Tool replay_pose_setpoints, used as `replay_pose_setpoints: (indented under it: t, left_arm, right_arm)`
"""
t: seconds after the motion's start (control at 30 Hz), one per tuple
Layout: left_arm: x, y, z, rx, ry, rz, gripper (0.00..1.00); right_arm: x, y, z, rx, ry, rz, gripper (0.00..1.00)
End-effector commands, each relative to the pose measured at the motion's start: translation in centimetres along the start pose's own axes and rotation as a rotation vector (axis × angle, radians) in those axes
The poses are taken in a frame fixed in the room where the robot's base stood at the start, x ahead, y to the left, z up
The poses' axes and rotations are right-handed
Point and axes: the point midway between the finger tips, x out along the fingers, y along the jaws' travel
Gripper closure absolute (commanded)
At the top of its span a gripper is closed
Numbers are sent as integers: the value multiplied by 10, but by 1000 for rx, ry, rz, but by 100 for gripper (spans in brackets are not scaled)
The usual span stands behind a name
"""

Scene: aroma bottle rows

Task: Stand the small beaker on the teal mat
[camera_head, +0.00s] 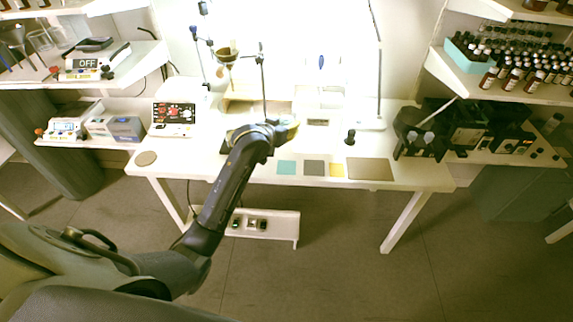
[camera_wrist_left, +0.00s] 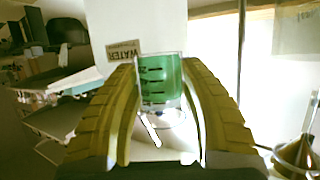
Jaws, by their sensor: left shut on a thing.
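The small beaker (camera_wrist_left: 160,80) is clear with dark marks and green contents. In the left wrist view it stands between the two yellow, ridged fingers of my left gripper (camera_wrist_left: 160,105), which is shut on it. In the head view my left gripper (camera_head: 288,128) is over the white table, behind the teal mat; the beaker is hard to make out there. The teal mat (camera_head: 286,168) is a flat square near the table's front edge, and its visible surface is bare. My right gripper is in neither view.
A stand with a funnel (camera_head: 227,54) rises at the back. A round coaster (camera_head: 146,158) lies far left.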

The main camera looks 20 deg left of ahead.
Motion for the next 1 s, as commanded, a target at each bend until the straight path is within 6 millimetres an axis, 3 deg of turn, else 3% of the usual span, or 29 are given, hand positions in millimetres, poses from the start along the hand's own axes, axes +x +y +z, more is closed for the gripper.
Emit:
replay_pose_setpoints:
  t: [0.2, 0.5, 1.0]
  left_arm:
    - [19, -1, 48, -2, -5, -2, 92]
    - [43, 0, 104, -1, -2, -2, 92]
    - [59, -1, 144, 0, -2, -2, 92]
  right_arm:
    - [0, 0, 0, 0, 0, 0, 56]
    - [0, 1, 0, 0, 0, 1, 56]
    - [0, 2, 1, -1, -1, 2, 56]
